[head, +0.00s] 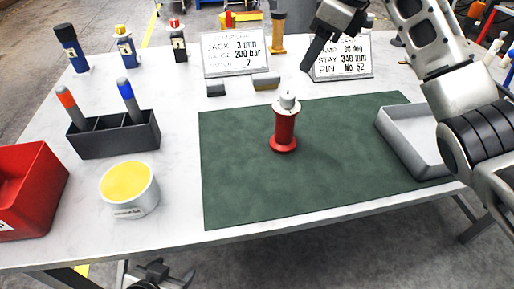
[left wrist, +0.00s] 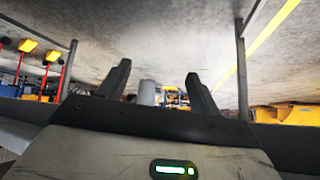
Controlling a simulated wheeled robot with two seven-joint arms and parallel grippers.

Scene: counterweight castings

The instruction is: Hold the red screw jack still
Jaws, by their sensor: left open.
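The red screw jack (head: 285,131) stands upright on the green mat (head: 236,178), with a pale grey cap on top. No gripper touches it. My left gripper (head: 152,271) is low at the bottom of the head view, in front of and below the table's front edge. In the left wrist view its two fingers (left wrist: 158,72) are apart with nothing gripped. My right gripper (head: 307,66) comes in from the upper right and hangs behind and above the jack, near the signs; its fingers overlap, so their opening is hidden.
A grey tray (head: 404,146) lies on the mat's right side. A yellow-topped tub (head: 133,207), a dark pen holder (head: 118,138) and a red bin (head: 50,168) stand at left. Two signs (head: 236,67) and several bottles line the back. The mat around the jack is clear.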

